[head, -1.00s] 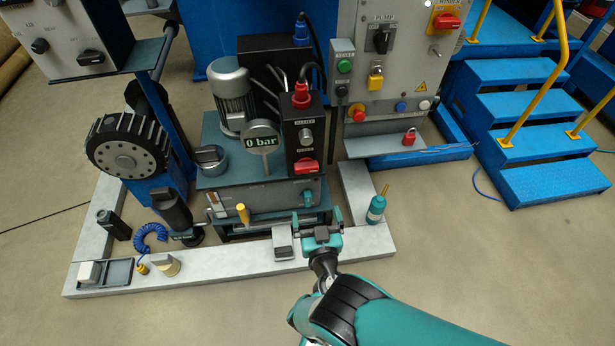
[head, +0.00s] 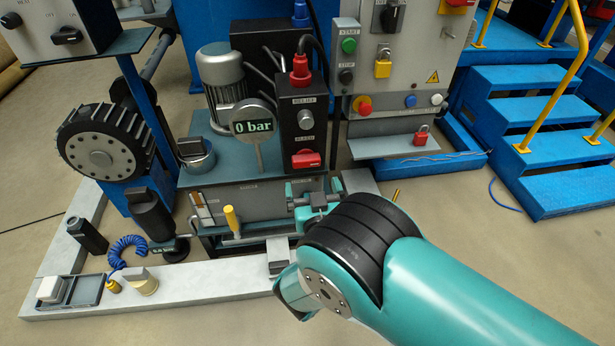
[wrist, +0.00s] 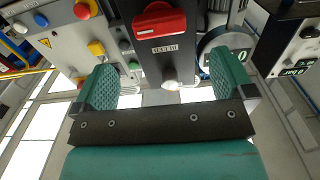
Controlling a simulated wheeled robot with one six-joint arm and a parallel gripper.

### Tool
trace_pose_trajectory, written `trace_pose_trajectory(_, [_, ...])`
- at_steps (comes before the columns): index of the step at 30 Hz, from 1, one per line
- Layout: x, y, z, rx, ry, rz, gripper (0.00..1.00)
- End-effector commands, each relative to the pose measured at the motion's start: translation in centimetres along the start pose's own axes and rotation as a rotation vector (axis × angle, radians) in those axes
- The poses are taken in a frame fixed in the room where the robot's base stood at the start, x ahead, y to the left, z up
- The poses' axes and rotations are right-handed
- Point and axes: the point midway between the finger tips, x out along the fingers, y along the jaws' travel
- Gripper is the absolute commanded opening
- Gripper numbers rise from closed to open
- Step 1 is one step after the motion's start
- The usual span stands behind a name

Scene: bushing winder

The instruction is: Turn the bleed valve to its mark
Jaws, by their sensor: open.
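The bleed valve is a red handle (head: 306,158) low on the front of the black valve block (head: 303,125), under a white label. In the head view the handle lies roughly crosswise; its mark is too small to make out. In the wrist view the red handle (wrist: 158,22) is at the top centre, beyond the fingers. My gripper (head: 314,190) is open and empty, just below the handle and apart from it. Its teal fingers in the wrist view (wrist: 164,66) are wide apart, with the block between and beyond them.
A gauge (head: 253,126) reading 0 bar stands left of the block. A grey relief knob (head: 305,119) sits above the valve. A control panel (head: 400,75) with padlocks stands to the right.

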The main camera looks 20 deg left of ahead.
Motion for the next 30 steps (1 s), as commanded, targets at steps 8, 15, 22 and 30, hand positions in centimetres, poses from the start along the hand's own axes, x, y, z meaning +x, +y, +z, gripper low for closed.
trace_pose_trajectory(8, [5.8,0.2,-0.1,0.007,0.008,0.004,1.00])
trace_pose_trajectory(15, [7.7,0.1,-0.3,0.003,0.005,0.001,1.00])
trace_pose_trajectory(22, [7.8,0.1,-0.4,0.001,0.005,0.000,1.00])
trace_pose_trajectory(30, [7.8,0.1,-0.3,0.002,0.004,0.001,0.51])
